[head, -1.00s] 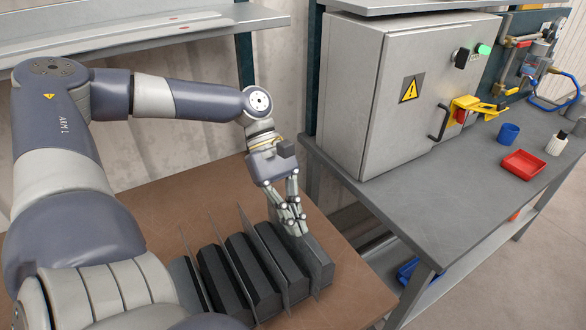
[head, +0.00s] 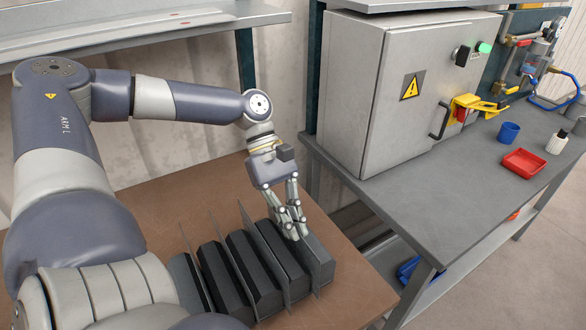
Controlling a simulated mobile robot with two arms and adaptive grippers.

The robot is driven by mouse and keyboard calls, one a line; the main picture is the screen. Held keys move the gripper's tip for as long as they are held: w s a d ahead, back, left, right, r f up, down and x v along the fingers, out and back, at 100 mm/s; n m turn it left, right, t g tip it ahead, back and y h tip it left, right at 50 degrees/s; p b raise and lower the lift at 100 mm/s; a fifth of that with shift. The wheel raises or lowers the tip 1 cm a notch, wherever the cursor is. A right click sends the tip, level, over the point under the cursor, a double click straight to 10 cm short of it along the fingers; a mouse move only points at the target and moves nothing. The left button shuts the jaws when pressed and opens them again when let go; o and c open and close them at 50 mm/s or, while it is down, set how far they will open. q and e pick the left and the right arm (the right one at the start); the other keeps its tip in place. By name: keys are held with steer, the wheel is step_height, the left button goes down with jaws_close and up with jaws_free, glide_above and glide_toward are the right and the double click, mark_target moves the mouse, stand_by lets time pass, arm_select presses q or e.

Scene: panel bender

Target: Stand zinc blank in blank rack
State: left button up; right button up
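The blank rack (head: 228,285) is a row of dark blocks with narrow slots, standing on the brown tabletop at the lower middle. Thin grey sheets stand upright in several slots, one of them with a raised corner (head: 247,222). A thin zinc blank (head: 316,288) shows as a narrow edge in the slot near the rack's right end. My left gripper (head: 292,237) points down at the far top of this slot, its fingertips close together around the blank's upper part. The fingers hide the contact, so I cannot tell whether they grip it. My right gripper is out of view.
A grey cabinet (head: 385,110) with a warning sign stands on the grey bench (head: 430,195) to the right. A red tray (head: 524,162) and a blue cup (head: 508,133) sit on that bench. Brown tabletop (head: 165,205) is bare behind the rack.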

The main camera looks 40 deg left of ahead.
arm_select(q)
steer(key=o, duration=0.3)
steer(key=shift+w+f, duration=0.15)
steer(key=shift+w+r, duration=0.1)
steer(key=shift+r, duration=0.15)
steer(key=shift+w+a+r, duration=0.1)
steer(key=shift+a+r, duration=0.15)
steer(key=shift+r, duration=0.05)
steer(key=v, duration=1.1)
steer(key=shift+w+f, duration=0.1)
steer(key=shift+f, duration=0.05)
